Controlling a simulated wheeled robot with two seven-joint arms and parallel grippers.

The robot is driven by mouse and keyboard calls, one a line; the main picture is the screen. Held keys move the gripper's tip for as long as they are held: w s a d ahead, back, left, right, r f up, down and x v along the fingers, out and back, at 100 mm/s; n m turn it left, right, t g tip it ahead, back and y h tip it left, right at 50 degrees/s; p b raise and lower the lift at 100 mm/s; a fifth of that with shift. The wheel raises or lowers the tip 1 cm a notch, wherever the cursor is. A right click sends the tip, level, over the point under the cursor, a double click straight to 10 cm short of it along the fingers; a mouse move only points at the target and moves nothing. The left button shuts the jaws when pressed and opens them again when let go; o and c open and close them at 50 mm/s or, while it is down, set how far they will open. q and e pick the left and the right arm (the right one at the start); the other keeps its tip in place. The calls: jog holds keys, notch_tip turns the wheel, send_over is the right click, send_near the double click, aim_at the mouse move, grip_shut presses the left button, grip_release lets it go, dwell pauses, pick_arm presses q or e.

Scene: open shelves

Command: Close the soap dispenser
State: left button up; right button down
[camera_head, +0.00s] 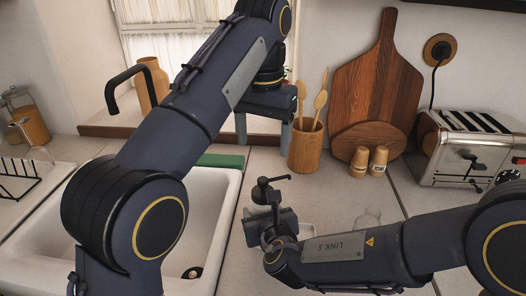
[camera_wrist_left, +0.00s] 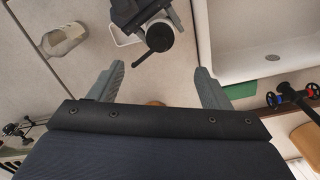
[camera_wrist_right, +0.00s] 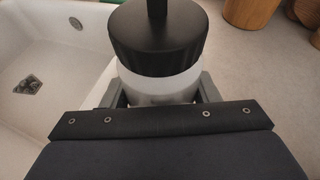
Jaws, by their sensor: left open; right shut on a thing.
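The soap dispenser stands upright on the counter beside the sink. Its black pump (camera_head: 266,188) shows in the head view. In the right wrist view its wide black cap (camera_wrist_right: 158,40) sits on a translucent white bottle (camera_wrist_right: 158,84). I cannot tell whether the cap is fully tightened. My right gripper (camera_wrist_right: 160,92) is shut on the bottle below the cap; it also shows in the head view (camera_head: 276,228). My left gripper (camera_head: 263,130) is open and empty, pointing down, above and behind the dispenser. In the left wrist view the pump (camera_wrist_left: 159,37) lies just beyond the fingertips.
A white sink (camera_head: 222,205) is left of the dispenser, with a black tap (camera_head: 113,95) behind it. A wooden holder with spoons (camera_head: 306,148), two shakers (camera_head: 368,160), cutting boards (camera_head: 378,80) and a toaster (camera_head: 470,148) stand behind right. A clear glass (camera_wrist_left: 65,40) stands nearby.

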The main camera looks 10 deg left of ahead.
aim_at(263, 179)
pick_arm(q)
jog(key=shift+w+a+f, duration=0.1)
jog(key=shift+a+f, duration=0.05)
jog(key=shift+f, duration=0.7)
notch_tip(263, 179, down, 10)
jog(key=shift+f, duration=0.1)
jog(key=shift+c, duration=0.3)
jog(key=c, duration=1.1)
jog(key=m, duration=0.5)
jog(key=o, duration=1.1)
jog(key=shift+o, duration=0.2)
jog(key=r, duration=0.7)
jog(key=shift+d+r, duration=0.2)
jog(key=shift+r, duration=0.1)
